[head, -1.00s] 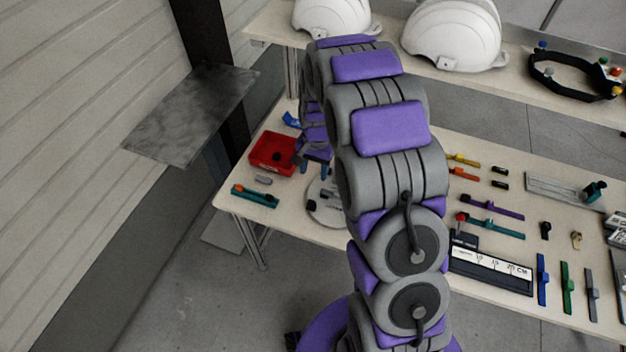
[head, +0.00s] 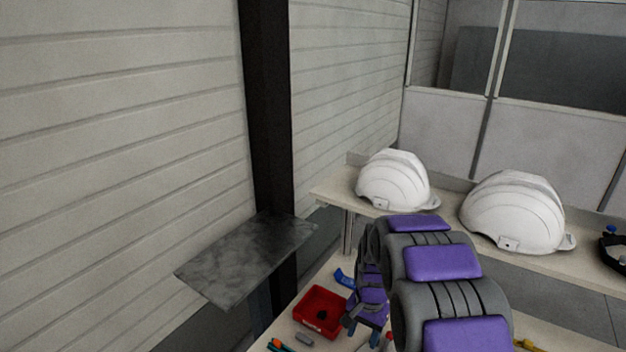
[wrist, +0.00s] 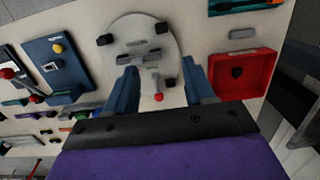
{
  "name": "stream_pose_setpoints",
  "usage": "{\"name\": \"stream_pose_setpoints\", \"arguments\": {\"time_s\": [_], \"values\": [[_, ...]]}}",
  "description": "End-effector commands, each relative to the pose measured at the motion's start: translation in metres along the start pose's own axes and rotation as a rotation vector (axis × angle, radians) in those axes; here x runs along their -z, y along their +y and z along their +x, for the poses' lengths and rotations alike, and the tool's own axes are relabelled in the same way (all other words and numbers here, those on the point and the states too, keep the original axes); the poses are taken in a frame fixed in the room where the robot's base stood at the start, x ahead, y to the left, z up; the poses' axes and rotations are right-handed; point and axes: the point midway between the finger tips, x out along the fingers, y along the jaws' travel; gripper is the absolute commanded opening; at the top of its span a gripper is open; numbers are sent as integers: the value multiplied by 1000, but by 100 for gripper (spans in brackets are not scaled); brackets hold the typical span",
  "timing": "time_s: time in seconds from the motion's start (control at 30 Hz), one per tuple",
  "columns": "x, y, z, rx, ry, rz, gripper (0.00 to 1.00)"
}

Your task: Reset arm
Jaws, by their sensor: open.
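My gripper (wrist: 163,92) is open and empty in the wrist view, its two blue fingers apart at the lower middle. It points down at the table, above a round grey plate (wrist: 130,35) with small dark parts on it. In the head view my gripper (head: 366,326) hangs at the end of my purple and grey arm, just right of a red tray (head: 318,308). The red tray also shows in the wrist view (wrist: 258,88), right of the fingers, with a small black piece in it. My arm hides much of the table in the head view.
Two white helmet shells, one left (head: 395,182) and one right (head: 513,212), stand on the rear shelf. A dark metal plate (head: 245,258) juts out by a black post (head: 268,120) on the left. Several small tools lie on the table (wrist: 75,12).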

Motion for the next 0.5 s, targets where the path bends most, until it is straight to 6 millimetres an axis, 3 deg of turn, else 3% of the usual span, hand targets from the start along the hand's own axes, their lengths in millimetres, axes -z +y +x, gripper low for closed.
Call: {"name": "stream_pose_setpoints", "arguments": {"time_s": [0.23,0.5], "values": [[-52,28,-50,-14,-4,-110,54],[-121,69,-93,-35,-22,-252,54]]}}
